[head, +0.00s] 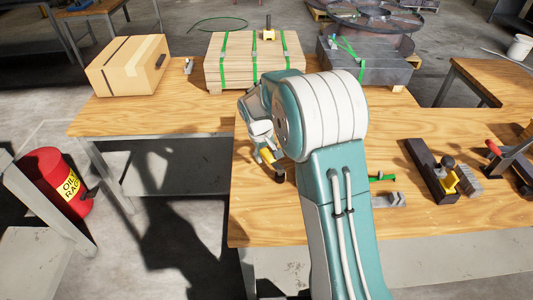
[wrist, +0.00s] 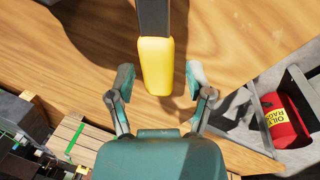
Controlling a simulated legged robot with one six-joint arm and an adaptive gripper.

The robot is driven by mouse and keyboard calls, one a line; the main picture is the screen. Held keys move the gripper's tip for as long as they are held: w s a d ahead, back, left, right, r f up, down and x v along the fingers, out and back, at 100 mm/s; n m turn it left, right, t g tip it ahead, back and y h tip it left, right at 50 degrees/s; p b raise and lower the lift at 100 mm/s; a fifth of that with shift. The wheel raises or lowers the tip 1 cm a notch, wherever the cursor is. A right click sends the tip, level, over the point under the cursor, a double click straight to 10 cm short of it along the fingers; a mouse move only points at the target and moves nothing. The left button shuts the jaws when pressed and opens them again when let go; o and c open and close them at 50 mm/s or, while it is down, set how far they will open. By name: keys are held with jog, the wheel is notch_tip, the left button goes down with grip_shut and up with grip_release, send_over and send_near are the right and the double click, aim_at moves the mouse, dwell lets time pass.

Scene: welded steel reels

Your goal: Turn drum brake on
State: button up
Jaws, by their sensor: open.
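My gripper (head: 258,138) is open, low over the wooden bench, partly hidden by my arm in the head view. In the wrist view, its two fingers (wrist: 160,82) stand apart on either side of a yellow end piece (wrist: 156,65) on a dark bar (wrist: 153,16). I see no firm grip on it. The yellow piece also shows just below the gripper in the head view (head: 266,156). I cannot tell whether it is the drum brake's lever; the drum is not clearly seen, and its on or off position cannot be told.
The bench (head: 250,215) also holds a dark block with a yellow part and black knob (head: 433,168), and a red-handled tool (head: 494,147). Behind are a cardboard box (head: 125,68), a strapped wooden stack (head: 230,65) and steel reels (head: 385,18). A red can (head: 55,182) stands left.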

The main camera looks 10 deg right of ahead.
jog(key=shift+d+f, duration=0.1)
jog(key=shift+d, duration=0.05)
grip_shut()
jog(key=a+n, duration=0.1)
jog(key=s+a+n, duration=0.1)
jog(key=n, duration=0.1)
jog(key=shift+s+t, duration=0.1)
jog(key=shift+t, duration=0.2)
jog(key=n, duration=0.1)
jog(key=s+a+n, duration=0.1)
jog(key=n, duration=0.1)
jog(key=shift+y, duration=0.3)
jog(key=s+n, duration=0.1)
jog(key=a+n, duration=0.1)
jog(key=n, duration=0.1)
jog(key=shift+s+t+y, duration=0.3)
jog(key=shift+s+t, duration=0.1)
jog(key=shift+s+a+f+n, duration=0.1)
jog(key=shift+s+n, duration=0.25)
jog(key=shift+n, duration=0.4)
jog(key=shift+s+a+n, duration=0.1)
jog(key=shift+s+n, duration=0.25)
jog(key=shift+n, duration=0.4)
